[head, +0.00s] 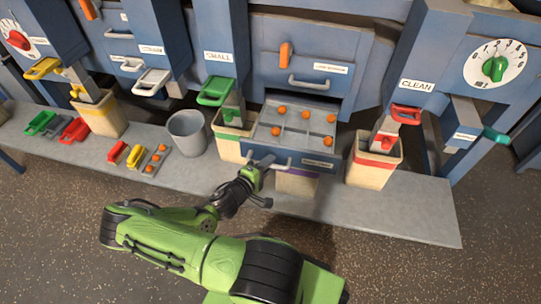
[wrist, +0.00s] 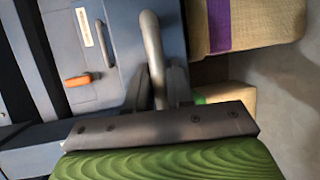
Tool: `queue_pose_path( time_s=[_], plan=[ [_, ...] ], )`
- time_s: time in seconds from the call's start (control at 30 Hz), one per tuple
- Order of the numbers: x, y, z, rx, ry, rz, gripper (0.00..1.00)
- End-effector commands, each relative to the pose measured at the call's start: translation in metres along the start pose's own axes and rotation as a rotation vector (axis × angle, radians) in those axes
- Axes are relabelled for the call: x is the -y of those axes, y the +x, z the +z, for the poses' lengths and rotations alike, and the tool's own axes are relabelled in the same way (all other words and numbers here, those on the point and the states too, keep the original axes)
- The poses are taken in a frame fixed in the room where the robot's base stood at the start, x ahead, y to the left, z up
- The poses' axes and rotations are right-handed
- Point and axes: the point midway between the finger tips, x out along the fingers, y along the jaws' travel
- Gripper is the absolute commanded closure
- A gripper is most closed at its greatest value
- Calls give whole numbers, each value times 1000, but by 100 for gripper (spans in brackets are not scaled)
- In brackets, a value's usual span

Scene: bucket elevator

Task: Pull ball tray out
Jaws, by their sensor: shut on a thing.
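The ball tray (head: 298,119) is a grey drawer with several orange balls in its compartments. In the head view it sticks out of the blue cabinet at the centre, and its labelled blue front faces my arm. My gripper (head: 264,163) is at the left part of that front. In the wrist view my gripper (wrist: 158,85) is shut on the tray's grey bar handle (wrist: 151,45), with a dark finger on each side of it. The gripper hides part of the handle.
Wooden bins stand under and beside the tray, one with a green band (head: 232,143) and one with a red band (head: 374,160). The bench's front right is clear.

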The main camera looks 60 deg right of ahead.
Motion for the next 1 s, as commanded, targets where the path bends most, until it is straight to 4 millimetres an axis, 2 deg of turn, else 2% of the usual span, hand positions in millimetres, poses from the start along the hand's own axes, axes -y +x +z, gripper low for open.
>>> queue_pose_path(
  time_s=[0.17, 0.5, 0.53, 0.67, 1.0],
  plan=[
    [2, -7, 3, 2, -1, 0, 100],
    [2, -7, 4, 2, 0, -1, 100],
    [2, -7, 4, 2, 0, -1, 77],
    [2, -7, 3, 1, 0, -1, 58],
    [0, -9, 1, 0, 1, -1, 58]
  ],
)
